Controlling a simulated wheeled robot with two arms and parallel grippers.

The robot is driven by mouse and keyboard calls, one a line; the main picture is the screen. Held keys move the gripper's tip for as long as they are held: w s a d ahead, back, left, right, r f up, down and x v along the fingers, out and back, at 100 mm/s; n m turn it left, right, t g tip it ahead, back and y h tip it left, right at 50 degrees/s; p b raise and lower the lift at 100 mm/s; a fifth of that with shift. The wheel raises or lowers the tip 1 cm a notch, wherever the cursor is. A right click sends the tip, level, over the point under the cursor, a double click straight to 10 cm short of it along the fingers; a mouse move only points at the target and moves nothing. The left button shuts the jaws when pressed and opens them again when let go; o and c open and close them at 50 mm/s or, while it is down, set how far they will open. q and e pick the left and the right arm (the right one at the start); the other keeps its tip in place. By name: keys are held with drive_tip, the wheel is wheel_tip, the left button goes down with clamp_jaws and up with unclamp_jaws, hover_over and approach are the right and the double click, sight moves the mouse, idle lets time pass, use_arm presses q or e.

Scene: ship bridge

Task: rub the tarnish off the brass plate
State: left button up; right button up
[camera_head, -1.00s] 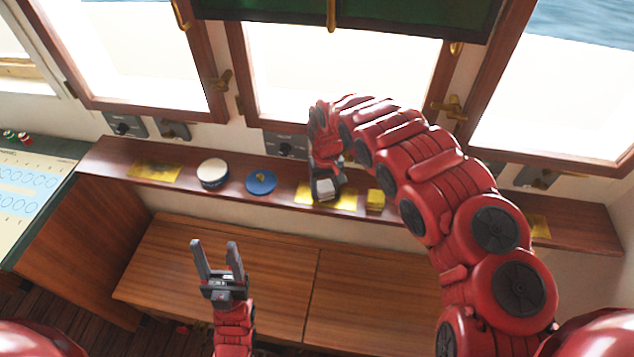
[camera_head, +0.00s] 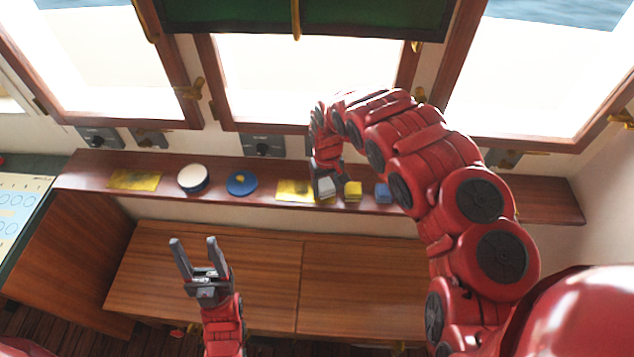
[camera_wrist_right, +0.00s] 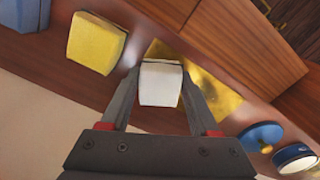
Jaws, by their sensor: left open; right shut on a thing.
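The brass plate (camera_head: 293,190) lies on the wooden shelf under the windows; its right end is hidden by my right gripper. It also shows in the right wrist view (camera_wrist_right: 215,92), shiny gold with a blotchy surface. My right gripper (camera_head: 326,182) is shut on a white block (camera_wrist_right: 160,84), at the plate's right end. I cannot tell whether the block touches the plate. My left gripper (camera_head: 194,243) is open and empty, pointing up in front of the bench, away from the shelf.
A yellow block (camera_head: 353,191) and a blue block (camera_head: 383,193) stand right of my right gripper. A blue lid (camera_head: 241,183), a white-topped round tin (camera_head: 193,179) and another brass-coloured plate (camera_head: 134,179) lie to the left along the shelf (camera_head: 85,176). Window frames rise behind.

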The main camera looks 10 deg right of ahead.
sight(297, 190)
drive_tip(key=shift+s+d, duration=0.3)
drive_tip(key=shift+d, duration=0.65)
drive_tip(key=shift+w+f, duration=0.1)
drive_tip(key=shift+w+a+b, duration=0.2)
drive_tip(key=shift+a+b, duration=0.15)
drive_tip(key=shift+a, duration=0.35)
drive_tip(key=shift+w+a+b, duration=0.15)
drive_tip(key=shift+a+b, duration=0.2)
drive_tip(key=shift+a, duration=0.35)
drive_tip(key=shift+w+a, duration=0.1)
drive_tip(key=shift+a, duration=0.55)
drive_tip(key=a+b, duration=0.2)
drive_tip(key=b, duration=0.1)
drive_tip(key=shift+w+a+f, duration=0.1)
drive_tip(key=shift+w+a, duration=0.25)
drive_tip(key=shift+a, duration=0.4)
drive_tip(key=a+b, duration=0.2)
drive_tip(key=b, duration=0.1)
drive_tip(key=shift+w+a, duration=0.25)
drive_tip(key=shift+w, duration=0.1)
drive_tip(key=shift+a+r+b, duration=0.2)
drive_tip(key=shift+a+b, duration=0.15)
drive_tip(key=shift+a, duration=0.15)
drive_tip(key=shift+r, duration=0.1)
